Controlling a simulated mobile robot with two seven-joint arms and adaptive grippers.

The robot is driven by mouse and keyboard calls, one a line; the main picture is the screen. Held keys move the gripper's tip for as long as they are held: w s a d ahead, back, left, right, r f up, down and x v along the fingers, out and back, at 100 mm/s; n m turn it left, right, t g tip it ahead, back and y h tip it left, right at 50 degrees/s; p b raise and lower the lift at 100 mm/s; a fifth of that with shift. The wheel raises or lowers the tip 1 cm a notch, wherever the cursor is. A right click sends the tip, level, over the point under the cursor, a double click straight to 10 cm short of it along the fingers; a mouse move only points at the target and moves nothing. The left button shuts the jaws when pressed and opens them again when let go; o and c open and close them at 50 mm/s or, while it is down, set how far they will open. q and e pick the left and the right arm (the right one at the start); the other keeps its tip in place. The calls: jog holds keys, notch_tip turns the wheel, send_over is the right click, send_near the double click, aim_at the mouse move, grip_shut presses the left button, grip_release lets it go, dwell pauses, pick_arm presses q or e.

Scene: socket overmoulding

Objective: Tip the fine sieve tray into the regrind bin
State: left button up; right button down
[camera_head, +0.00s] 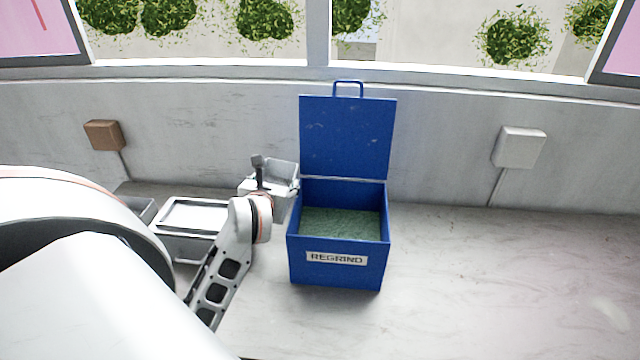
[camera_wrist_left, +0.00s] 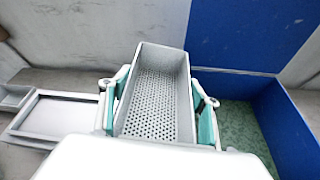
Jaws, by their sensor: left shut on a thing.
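The fine sieve tray (camera_wrist_left: 160,95) is a grey, narrow tray with a perforated floor. In the left wrist view its visible floor looks bare; its near end is hidden by my gripper. My left gripper (camera_head: 266,190) is shut on the tray, with teal pads at its two sides. In the head view the tray (camera_head: 284,172) is partly hidden by the gripper and held just left of the regrind bin, near its back left corner. The regrind bin (camera_head: 335,276) is a blue, labelled box with its lid (camera_head: 347,140) standing open and green granules (camera_head: 340,222) inside. My right gripper is out of view.
A grey frame-topped unit (camera_head: 163,228) stands left of the bin, with a small grey container (camera_head: 142,208) beside it. The pale counter (camera_head: 500,280) right of the bin is clear. A wall with a white box (camera_head: 519,147) and a brown box (camera_head: 104,135) runs behind.

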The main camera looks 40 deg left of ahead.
pick_arm(q)
jog(key=shift+s+a+r+n+h+b, duration=0.1)
jog(key=shift+s+a+n+h+b, duration=0.3)
jog(key=shift+n, duration=0.3)
jog(key=shift+w+a+r, duration=0.1)
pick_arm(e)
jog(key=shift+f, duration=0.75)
